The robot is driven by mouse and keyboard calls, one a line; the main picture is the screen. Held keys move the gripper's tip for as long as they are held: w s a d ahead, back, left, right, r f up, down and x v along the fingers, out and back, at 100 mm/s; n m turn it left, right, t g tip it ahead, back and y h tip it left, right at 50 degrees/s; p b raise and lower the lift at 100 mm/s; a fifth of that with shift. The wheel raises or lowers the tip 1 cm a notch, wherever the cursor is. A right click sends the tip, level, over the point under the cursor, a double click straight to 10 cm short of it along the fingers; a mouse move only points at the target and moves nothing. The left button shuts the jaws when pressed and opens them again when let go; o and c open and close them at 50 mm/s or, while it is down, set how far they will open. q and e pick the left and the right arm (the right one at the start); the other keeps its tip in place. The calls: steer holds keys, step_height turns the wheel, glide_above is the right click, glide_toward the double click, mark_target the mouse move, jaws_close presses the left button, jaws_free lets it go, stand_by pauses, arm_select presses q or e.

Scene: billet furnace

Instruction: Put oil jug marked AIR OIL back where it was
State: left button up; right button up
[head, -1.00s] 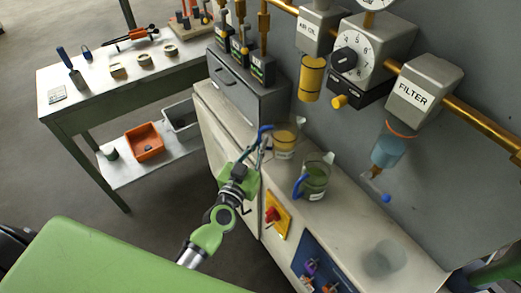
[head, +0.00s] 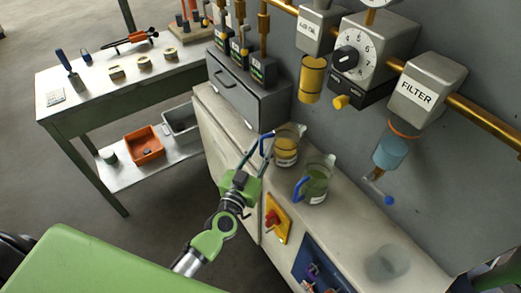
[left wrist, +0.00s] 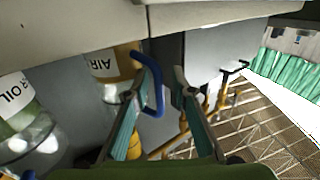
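The AIR OIL jug (head: 287,147) holds amber oil and appears to stand on the cabinet top, its blue handle facing my left gripper (head: 259,151). In the left wrist view the amber jug (left wrist: 112,72) shows a label reading AIR; the rest of that label is hidden. My left gripper (left wrist: 157,92) is open there, its fingers apart. The blue handle (left wrist: 157,85) lies between the fingers, closer to the left one. Whether it touches a finger I cannot tell. My right gripper is not in view.
A jug of green oil (head: 316,182) stands just right of the amber one. The AIR OIL unit (head: 313,78) and FILTER unit (head: 405,98) hang above. A workbench (head: 75,100) stands at left.

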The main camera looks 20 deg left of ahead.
arm_select(q)
steer(key=s, duration=1.2)
steer(key=shift+a+p, duration=0.4)
steer(key=s+f+m+g, duration=0.1)
steer(key=s+f+g, duration=0.25)
steer(key=f, duration=0.75)
steer(key=s+f+g, duration=0.2)
steer(key=s+f, duration=0.2)
steer(key=f, duration=0.7)
steer(key=s+f+m+g, duration=0.1)
steer(key=s+f+g, duration=0.25)
steer(key=f, duration=0.75)
steer(key=s+a+f+g, duration=0.1)
steer(key=s+f+g, duration=0.1)
steer(key=s+f, duration=0.3)
steer(key=s+a+f+g, duration=0.2)
steer(key=s+f, duration=0.4)
steer(key=s, duration=0.6)
steer(key=s+a+f+g+y, duration=0.1)
steer(key=s+f+g, duration=0.3)
steer(key=s, duration=0.5)
steer(key=shift+a+f, duration=0.7)
steer(key=shift+a, duration=0.05)
